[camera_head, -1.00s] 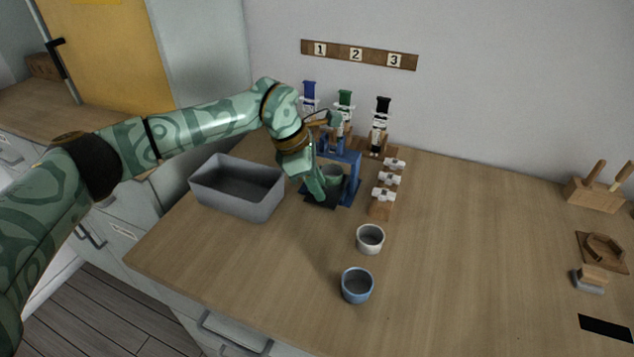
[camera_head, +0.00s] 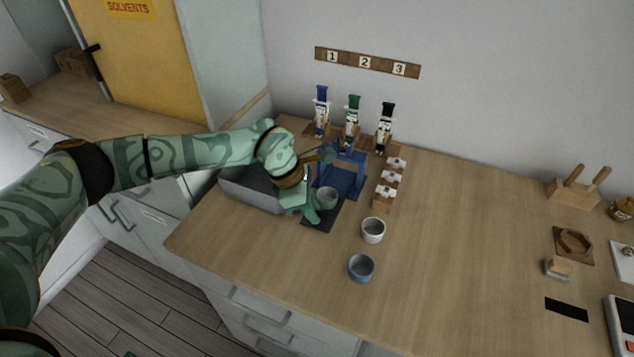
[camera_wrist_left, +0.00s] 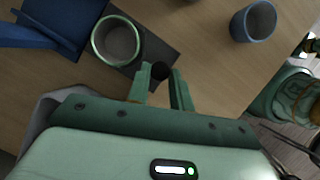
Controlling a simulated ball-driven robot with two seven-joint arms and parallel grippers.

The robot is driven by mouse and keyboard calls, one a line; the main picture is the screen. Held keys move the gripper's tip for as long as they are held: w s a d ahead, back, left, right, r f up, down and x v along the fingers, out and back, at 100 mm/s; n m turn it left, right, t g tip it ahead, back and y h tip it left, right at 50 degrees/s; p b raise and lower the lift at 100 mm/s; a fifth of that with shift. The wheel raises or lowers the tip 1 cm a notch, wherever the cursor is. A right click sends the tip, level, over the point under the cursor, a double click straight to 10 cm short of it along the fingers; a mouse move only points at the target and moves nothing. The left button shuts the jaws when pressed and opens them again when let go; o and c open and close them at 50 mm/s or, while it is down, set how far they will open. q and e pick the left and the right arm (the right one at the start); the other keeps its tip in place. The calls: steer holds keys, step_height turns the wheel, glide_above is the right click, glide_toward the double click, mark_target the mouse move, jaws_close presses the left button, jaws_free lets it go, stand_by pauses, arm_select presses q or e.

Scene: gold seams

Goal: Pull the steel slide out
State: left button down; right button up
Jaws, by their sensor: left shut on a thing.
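The steel slide is a dark flat plate (camera_head: 323,220) lying at the front of the blue stand (camera_head: 347,182), well outside its frame. A green-rimmed cup (camera_head: 327,195) stands upright on it. In the left wrist view the cup (camera_wrist_left: 117,40) sits on the dark plate (camera_wrist_left: 156,46), with the blue stand (camera_wrist_left: 45,25) at upper left. My left gripper (camera_head: 315,214) is at the slide's front end. In the wrist view its fingers (camera_wrist_left: 160,90) are shut on a round black knob (camera_wrist_left: 160,70) at the plate's edge.
A grey bin (camera_head: 240,190) stands left of my left gripper, partly behind my arm. A white cup (camera_head: 373,230) and a blue cup (camera_head: 361,268) stand to the right and front. Small white-topped pieces (camera_head: 389,178) stand right of the stand. The counter's right middle is clear.

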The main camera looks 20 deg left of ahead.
arm_select(q)
steer(key=shift+s+r, duration=0.15)
steer(key=shift+s, duration=0.1)
steer(key=c, duration=1.5)
jaws_free()
steer(key=p+v, duration=0.3)
steer(key=v, duration=1.3)
steer(key=shift+a+p, duration=0.1)
steer(key=shift+p, duration=0.25)
